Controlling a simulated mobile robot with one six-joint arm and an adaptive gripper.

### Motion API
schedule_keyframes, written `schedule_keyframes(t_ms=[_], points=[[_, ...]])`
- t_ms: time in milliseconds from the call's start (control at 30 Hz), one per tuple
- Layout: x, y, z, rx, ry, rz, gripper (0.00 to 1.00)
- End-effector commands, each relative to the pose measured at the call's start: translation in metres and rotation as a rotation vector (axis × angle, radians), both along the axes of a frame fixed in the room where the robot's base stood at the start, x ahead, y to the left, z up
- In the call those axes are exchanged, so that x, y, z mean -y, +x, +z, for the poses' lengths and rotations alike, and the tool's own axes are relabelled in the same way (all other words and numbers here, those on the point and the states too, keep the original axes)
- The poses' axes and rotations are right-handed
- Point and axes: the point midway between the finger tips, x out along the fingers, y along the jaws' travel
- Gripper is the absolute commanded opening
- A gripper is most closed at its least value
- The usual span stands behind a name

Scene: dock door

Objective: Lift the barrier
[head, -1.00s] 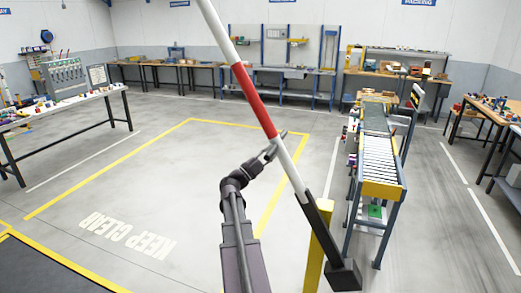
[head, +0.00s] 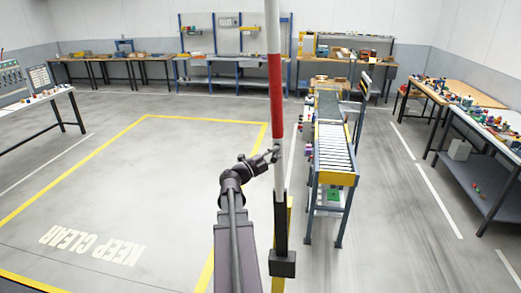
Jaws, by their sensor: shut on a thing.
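The barrier arm (head: 276,95) is a white pole with a red band, and it stands nearly upright in the middle of the head view. Its top runs out of the picture. Its lower end is a black section with a dark block (head: 282,263) at the bottom, in front of a yellow post (head: 291,220). My gripper (head: 275,153) is at the white part just below the red band and is shut on the pole. The fingertips are small in the picture and partly hidden against the pole.
A roller conveyor (head: 335,147) stands close to the right of the barrier. Workbenches (head: 235,78) line the back wall, and a cluttered table (head: 480,115) is at the right. The yellow-outlined KEEP CLEAR floor area (head: 92,246) at the left is empty.

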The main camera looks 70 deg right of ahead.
Motion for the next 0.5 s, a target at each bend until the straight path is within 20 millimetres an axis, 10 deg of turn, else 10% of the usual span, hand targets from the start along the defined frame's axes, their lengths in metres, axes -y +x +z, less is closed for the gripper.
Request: schedule_keyframes(t_ms=[500], points=[[0.004,-0.024,-0.001,0.073,0.019,0.008,0.00]])
